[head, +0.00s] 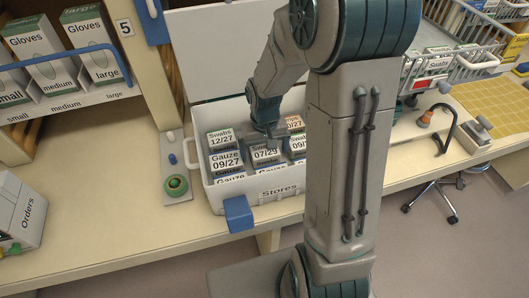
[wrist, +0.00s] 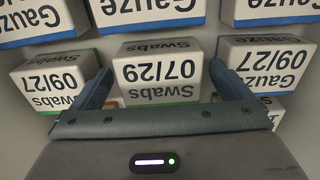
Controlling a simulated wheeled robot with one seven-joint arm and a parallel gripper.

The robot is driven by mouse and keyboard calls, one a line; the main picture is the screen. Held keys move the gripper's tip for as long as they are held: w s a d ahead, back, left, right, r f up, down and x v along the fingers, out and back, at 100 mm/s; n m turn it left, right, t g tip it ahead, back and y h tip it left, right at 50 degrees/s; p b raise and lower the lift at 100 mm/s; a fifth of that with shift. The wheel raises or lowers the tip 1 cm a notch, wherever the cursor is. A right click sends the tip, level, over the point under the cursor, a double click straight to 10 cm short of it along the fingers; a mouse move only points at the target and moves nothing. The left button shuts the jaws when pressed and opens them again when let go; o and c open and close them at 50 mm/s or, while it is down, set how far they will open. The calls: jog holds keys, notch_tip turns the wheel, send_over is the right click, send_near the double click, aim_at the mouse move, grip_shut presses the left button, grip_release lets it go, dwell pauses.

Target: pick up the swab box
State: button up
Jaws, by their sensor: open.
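A swab box (wrist: 157,72) labelled "Swabs 07/29" lies centred between the two fingers of my gripper (wrist: 160,82) in the wrist view. The fingers are apart, one to each side of the box, and I cannot tell whether they touch it. In the head view this swab box (head: 265,154) stands in the white Stores bin (head: 262,201), with my gripper (head: 270,133) above or at it. Another swab box (wrist: 48,82), labelled "Swabs 09/27", is to its left in the wrist view. A swab box (head: 220,138) labelled 12/27 is at the bin's left in the head view.
Gauze boxes crowd close by, one (wrist: 268,66) right of the centred box and one (wrist: 155,10) above it in the wrist view. The bin's raised lid (head: 222,50) stands behind. A wire basket (head: 455,50) is at right; the counter (head: 90,190) left of the bin is mostly clear.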

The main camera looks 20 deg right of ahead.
jog(key=c, duration=1.1)
jog(key=shift+o, duration=0.2)
